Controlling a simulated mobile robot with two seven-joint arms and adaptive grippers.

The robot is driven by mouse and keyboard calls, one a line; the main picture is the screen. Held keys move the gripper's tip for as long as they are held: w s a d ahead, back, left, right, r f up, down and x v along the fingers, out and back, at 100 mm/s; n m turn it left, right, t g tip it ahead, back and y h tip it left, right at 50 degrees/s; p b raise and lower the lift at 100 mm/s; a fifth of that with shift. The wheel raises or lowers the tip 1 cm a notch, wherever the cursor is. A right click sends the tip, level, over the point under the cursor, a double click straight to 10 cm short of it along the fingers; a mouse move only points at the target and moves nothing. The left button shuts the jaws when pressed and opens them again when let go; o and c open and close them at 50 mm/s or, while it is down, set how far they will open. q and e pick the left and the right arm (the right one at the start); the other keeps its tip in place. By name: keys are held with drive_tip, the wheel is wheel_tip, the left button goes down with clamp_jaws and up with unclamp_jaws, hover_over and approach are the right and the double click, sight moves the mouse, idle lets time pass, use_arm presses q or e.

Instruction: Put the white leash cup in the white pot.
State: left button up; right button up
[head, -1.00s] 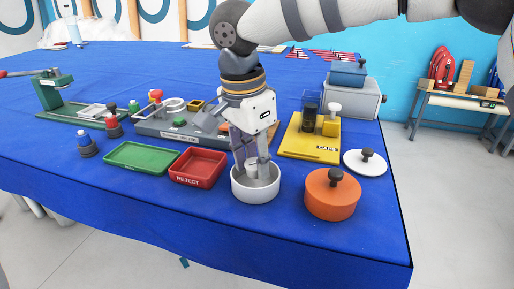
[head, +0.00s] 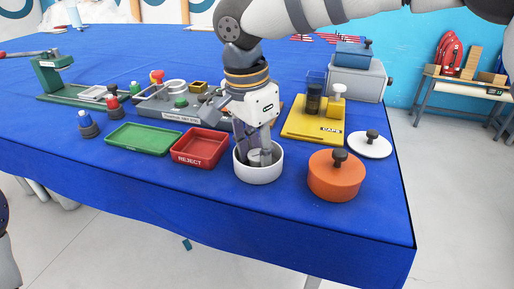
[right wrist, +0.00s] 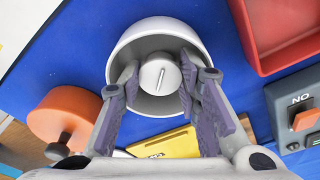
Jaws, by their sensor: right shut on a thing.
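The white pot (head: 259,175) stands open on the blue table near its front edge. It also shows in the right wrist view (right wrist: 142,32). My right gripper (head: 262,158) reaches down into the pot from above. It is shut on the white leash cup (right wrist: 160,76), a small round white piece with a slot in its top. The cup is inside the pot's rim, between the two fingers. I cannot tell whether it touches the pot's floor. In the head view the fingers and pot wall mostly hide the cup. My left gripper is out of view.
A red REJECT tray (head: 200,149) stands close left of the pot, with a green tray (head: 143,139) beyond. An orange lidded pot (head: 334,176) is to the right. A white lid (head: 369,146) and yellow CAPS board (head: 314,122) lie behind it.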

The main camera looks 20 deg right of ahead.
drive_tip(key=shift+f, duration=0.3)
drive_tip(key=o, duration=1)
drive_tip(key=shift+c, duration=0.2)
